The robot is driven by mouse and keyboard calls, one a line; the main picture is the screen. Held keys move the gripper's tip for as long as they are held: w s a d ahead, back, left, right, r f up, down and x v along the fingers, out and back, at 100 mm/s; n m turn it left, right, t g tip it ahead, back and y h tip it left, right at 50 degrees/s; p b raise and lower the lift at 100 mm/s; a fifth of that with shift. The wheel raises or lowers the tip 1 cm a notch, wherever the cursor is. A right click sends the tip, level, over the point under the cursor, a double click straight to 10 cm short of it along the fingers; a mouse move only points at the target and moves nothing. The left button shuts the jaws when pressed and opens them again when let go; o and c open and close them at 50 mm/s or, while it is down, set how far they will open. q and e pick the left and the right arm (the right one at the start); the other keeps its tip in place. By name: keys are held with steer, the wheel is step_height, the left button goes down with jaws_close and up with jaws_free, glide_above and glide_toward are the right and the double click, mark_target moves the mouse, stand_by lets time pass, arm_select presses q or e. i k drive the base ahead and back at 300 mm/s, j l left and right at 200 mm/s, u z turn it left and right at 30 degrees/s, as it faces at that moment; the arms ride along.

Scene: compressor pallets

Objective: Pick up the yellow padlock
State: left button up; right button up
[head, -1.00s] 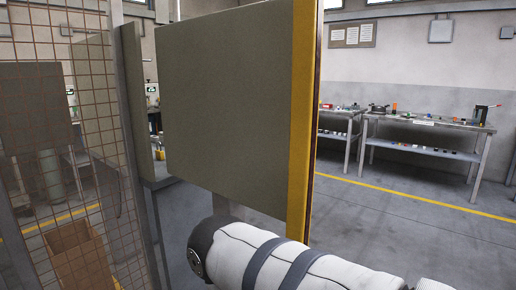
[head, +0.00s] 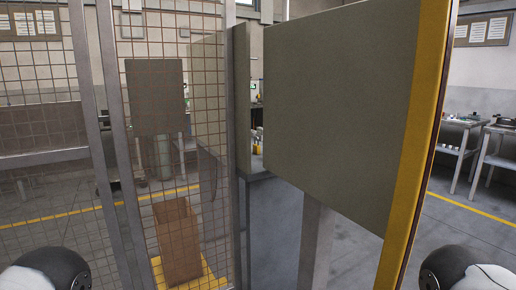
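I cannot make out a yellow padlock in the head view. A small yellow item (head: 257,149) shows in the gap between the panels, above a grey surface, but it is too small to tell what it is. Neither gripper is in view. Only rounded white and black parts of my arms show at the bottom left and bottom right corners.
A large olive panel (head: 345,120) with a yellow edge stands close in front, on a grey post (head: 315,245). A wire mesh fence (head: 165,110) fills the left. Behind it is a brown box (head: 177,240). Workbenches (head: 462,122) stand far right beyond open floor.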

mark_target(256, 147)
steer(key=l+z, duration=0.2)
steer(key=z, duration=0.25)
steer(key=l+z, duration=0.2)
steer(key=z, duration=0.25)
steer(key=i+l+z, duration=0.3)
steer(key=i+l, duration=0.2)
steer(key=l, duration=0.3)
steer(key=i+l+z, duration=0.25)
steer(key=i+l, duration=0.3)
steer(key=i+u, duration=0.35)
steer(key=i, duration=0.15)
steer(key=i+u, duration=0.3)
steer(key=i, duration=0.15)
steer(key=i+l+u, duration=0.7)
steer(key=i, duration=0.2)
steer(key=i+u, duration=0.35)
steer(key=i, duration=0.15)
steer(key=i+l+u, duration=0.1)
steer(key=i+u, duration=0.25)
steer(key=i+l+u, duration=0.35)
steer(key=i, duration=0.2)
steer(key=i+l+u, duration=0.55)
steer(key=u, duration=0.3)
steer(key=i+l+u, duration=0.25)
steer(key=u, duration=0.25)
steer(key=i+l+u, duration=0.15)
steer(key=u, duration=0.3)
steer(key=l+u, duration=0.5)
steer(key=i+j, duration=0.05)
